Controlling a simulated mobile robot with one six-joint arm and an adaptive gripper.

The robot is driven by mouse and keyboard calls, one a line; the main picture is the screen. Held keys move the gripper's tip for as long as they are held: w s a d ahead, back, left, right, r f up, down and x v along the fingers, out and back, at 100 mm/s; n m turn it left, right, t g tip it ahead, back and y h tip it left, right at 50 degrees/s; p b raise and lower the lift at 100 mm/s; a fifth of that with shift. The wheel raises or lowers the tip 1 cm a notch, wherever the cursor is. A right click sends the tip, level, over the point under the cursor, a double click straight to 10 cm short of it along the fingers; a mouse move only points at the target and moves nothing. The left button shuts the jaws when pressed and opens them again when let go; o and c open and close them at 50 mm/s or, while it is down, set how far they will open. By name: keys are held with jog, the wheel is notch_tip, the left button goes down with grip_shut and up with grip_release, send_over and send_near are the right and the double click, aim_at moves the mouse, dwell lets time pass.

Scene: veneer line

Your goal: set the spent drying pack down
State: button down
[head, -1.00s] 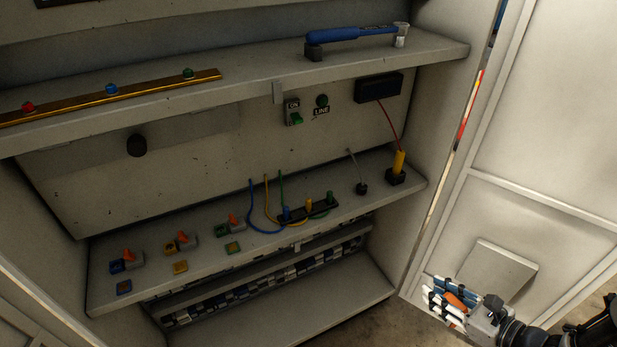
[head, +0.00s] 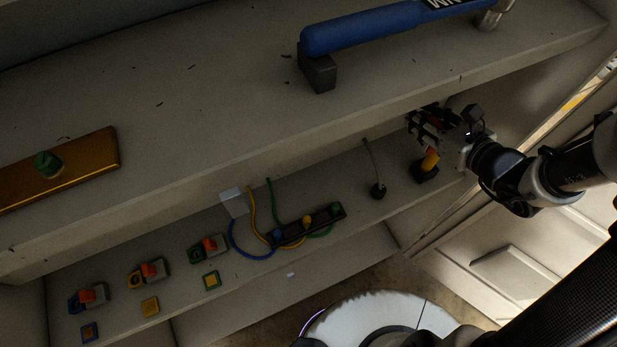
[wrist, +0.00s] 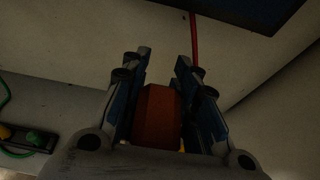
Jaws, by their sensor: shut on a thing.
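The drying pack appears as an orange-brown block (wrist: 160,115) between my fingers in the wrist view. My gripper (head: 424,118) is shut on it, and a little orange shows between the fingers in the head view. The gripper is under the right part of the upper shelf, just above a yellow-orange cylinder (head: 430,160) standing in a black holder (head: 425,174). I cannot tell whether the pack touches anything below. The fingers hide the pack's sides.
A blue-handled tool (head: 380,28) lies on the upper shelf above. A red cable (wrist: 195,45) hangs from a dark box (wrist: 245,10).

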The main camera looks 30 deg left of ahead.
notch_tip(320, 180, down, 20)
jog(key=b, duration=0.6)
jog(key=shift+w, duration=0.1)
jog(key=shift+f, duration=0.2)
jog(key=c, duration=1.5)
grip_release()
jog(key=shift+r, duration=0.1)
jog(key=shift+c, duration=0.2)
jog(key=shift+r, duration=0.15)
